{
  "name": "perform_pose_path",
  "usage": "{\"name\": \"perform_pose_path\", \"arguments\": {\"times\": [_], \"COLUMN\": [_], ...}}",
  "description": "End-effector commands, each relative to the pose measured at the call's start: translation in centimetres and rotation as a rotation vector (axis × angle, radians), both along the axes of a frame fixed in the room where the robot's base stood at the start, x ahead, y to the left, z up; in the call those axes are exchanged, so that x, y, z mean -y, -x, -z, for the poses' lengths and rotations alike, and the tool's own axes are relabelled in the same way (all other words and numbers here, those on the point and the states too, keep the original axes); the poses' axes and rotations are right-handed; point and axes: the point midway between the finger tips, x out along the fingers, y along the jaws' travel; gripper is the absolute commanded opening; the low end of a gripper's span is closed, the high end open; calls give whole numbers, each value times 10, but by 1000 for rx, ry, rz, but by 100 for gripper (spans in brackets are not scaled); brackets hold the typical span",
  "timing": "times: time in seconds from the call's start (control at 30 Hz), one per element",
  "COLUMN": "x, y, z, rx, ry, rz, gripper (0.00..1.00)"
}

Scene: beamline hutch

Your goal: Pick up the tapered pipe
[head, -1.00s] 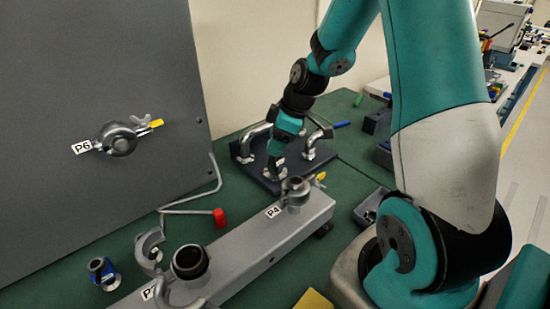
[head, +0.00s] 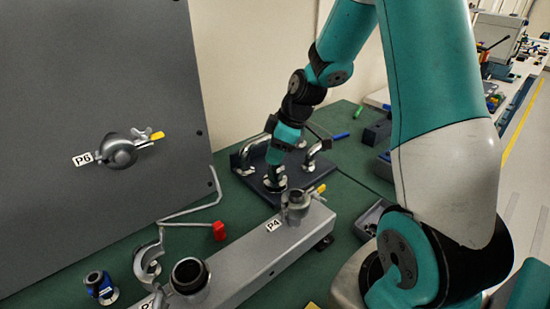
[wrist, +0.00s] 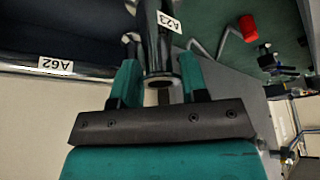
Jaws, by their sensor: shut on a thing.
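My gripper (head: 275,170) reaches down over a dark blue base plate (head: 262,193) on the green bench. In the wrist view its two teal fingers (wrist: 159,62) are shut on a shiny metal pipe with a white label A23 (wrist: 153,38). This looks like the tapered pipe, but its taper is hard to make out. The flanged end of the pipe shows below the fingers in the head view (head: 274,184). It appears upright at the plate; I cannot tell whether it touches it.
Bent metal pipes (head: 318,148) stand on the plate close beside the gripper. A grey beam (head: 257,258) with clamps and label P4 lies in front. A grey panel (head: 90,60) with a P6 clamp stands at left. A red-ended bent rod (head: 219,231) lies near the beam.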

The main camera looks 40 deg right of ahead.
Motion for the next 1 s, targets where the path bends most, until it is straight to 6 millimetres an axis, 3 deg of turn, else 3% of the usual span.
{"name": "perform_pose_path", "arguments": {"times": [0.17,0.4,0.6,0.8,1.0], "x": [1,1,0,0,0], "y": [-1,-1,0,0,0], "z": [-42,-116,-161,-182,-186], "rx": [10,9,4,2,1], "ry": [5,5,4,2,1], "rz": [-1,0,-2,0,-1], "gripper": [12,12,12,12,12]}}
